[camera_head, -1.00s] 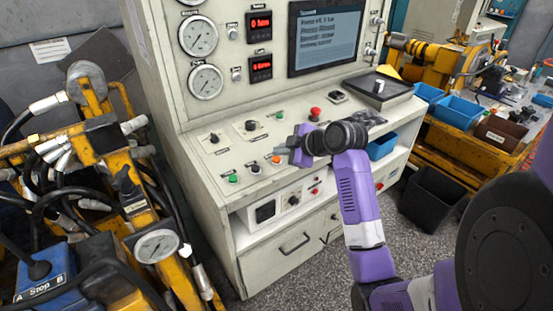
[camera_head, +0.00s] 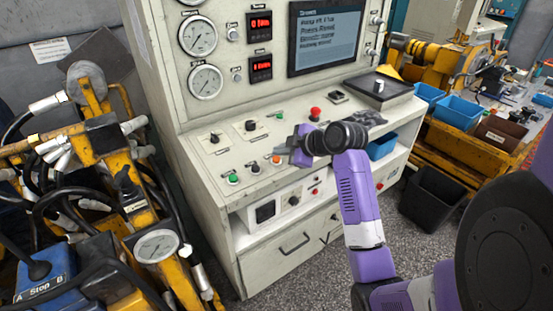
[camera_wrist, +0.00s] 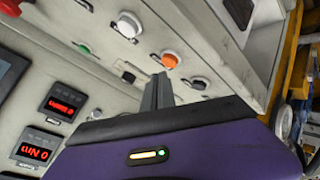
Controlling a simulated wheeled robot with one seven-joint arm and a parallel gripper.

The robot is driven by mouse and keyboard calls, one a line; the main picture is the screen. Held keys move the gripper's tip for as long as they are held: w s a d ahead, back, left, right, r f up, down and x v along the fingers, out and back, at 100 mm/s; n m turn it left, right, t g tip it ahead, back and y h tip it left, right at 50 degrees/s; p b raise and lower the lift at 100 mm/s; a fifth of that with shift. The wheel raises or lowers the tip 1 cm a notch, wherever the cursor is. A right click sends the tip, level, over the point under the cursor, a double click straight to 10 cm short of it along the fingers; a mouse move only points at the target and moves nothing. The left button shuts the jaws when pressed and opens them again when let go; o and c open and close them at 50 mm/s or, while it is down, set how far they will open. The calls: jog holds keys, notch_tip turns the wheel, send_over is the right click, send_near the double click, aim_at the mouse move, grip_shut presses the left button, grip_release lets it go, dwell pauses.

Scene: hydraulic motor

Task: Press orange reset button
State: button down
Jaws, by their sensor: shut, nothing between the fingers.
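The orange button (camera_head: 276,159) is on the sloped panel of the cream console, near its front edge. In the wrist view, the orange button (camera_wrist: 169,60) has a pale rim and lies just beyond my fingertips. My gripper (camera_head: 291,153) is beside the button, to its right in the head view. In the wrist view, my gripper (camera_wrist: 160,82) shows its fingers together with nothing held. Whether the tips touch the panel or the button is unclear.
A green button (camera_head: 233,179), a white button (camera_wrist: 128,24) and a red mushroom button (camera_head: 315,113) are on the same panel. Yellow frames with hoses (camera_head: 105,185) stand left of the console.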

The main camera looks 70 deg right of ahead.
jog(key=shift+f, duration=0.1)
jog(key=shift+f+b, duration=0.3)
jog(key=shift+b, duration=0.05)
jog(key=shift+w+d+f+b, duration=0.1)
jog(key=shift+f+b, duration=0.25)
jog(key=shift+f, duration=0.05)
dwell(0.8)
dwell(0.3)
jog(key=shift+r+p, duration=0.65)
jog(key=shift+r, duration=0.15)
jog(key=r+p, duration=0.2)
jog(key=r, duration=0.1)
jog(key=s+r+p, duration=0.1)
jog(key=r, duration=0.1)
jog(key=shift+a+p, duration=0.3)
jog(key=shift+p, duration=0.1)
jog(key=shift+w, duration=0.1)
dwell(0.6)
